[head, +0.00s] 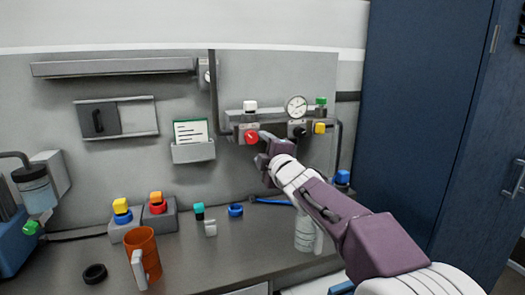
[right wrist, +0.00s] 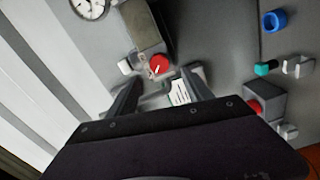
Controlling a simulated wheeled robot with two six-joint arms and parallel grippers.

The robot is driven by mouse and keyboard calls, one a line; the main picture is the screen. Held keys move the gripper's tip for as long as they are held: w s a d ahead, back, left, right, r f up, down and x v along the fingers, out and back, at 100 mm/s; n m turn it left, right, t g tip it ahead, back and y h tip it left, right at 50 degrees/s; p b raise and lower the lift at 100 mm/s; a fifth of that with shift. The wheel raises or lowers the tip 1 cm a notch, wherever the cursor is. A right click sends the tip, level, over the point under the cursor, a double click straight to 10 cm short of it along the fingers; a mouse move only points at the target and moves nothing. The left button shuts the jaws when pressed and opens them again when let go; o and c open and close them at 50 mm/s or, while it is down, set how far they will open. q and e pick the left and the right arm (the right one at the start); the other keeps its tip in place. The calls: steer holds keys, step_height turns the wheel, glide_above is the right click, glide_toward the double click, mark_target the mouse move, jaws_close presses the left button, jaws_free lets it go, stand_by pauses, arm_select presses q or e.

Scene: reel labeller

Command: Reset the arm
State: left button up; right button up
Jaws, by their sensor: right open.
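My right arm reaches in from the lower right of the head view. Its gripper (head: 263,149) is in front of the wall panel, just right of and below a round red knob (head: 251,137). In the right wrist view the two fingers of the gripper (right wrist: 157,86) stand apart with nothing held between them. The red knob (right wrist: 159,65) shows just beyond the fingertips there; I cannot tell whether they touch it. My left gripper is in neither view.
A dial gauge (head: 296,106) and a yellow knob (head: 319,128) sit on the pipework. A card holder (head: 193,151) hangs left of the gripper. Below, an orange mug (head: 142,253), a black ring (head: 95,274) and a blue ring (head: 236,210) stand on the grey counter.

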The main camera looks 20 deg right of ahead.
steer(key=s+f+m+g, duration=0.3)
steer(key=f, duration=0.6)
steer(key=s+f+m+g, duration=0.2)
steer(key=s+f+m, duration=0.1)
steer(key=f, duration=0.6)
steer(key=s+f+m+g+h, duration=0.1)
steer(key=s+f+m+g, duration=0.2)
steer(key=f, duration=0.6)
steer(key=shift+s+d+f+m+g, duration=0.1)
steer(key=shift+s+d+m+g, duration=0.1)
steer(key=shift+m+g, duration=0.1)
steer(key=s+a+f+m+g, duration=0.1)
steer(key=s+f+m+g, duration=0.25)
steer(key=s+f, duration=0.45)
steer(key=s+a+f+m+g, duration=0.2)
steer(key=s+f+m+g, duration=0.3)
steer(key=s, duration=0.6)
step_height(320, 180, up, 14)
steer(key=s+n+p, duration=0.1)
steer(key=s+p, duration=0.1)
steer(key=p, duration=1.3)
steer(key=shift+s+f+y+p, duration=0.2)
steer(key=shift+s+y+p, duration=0.1)
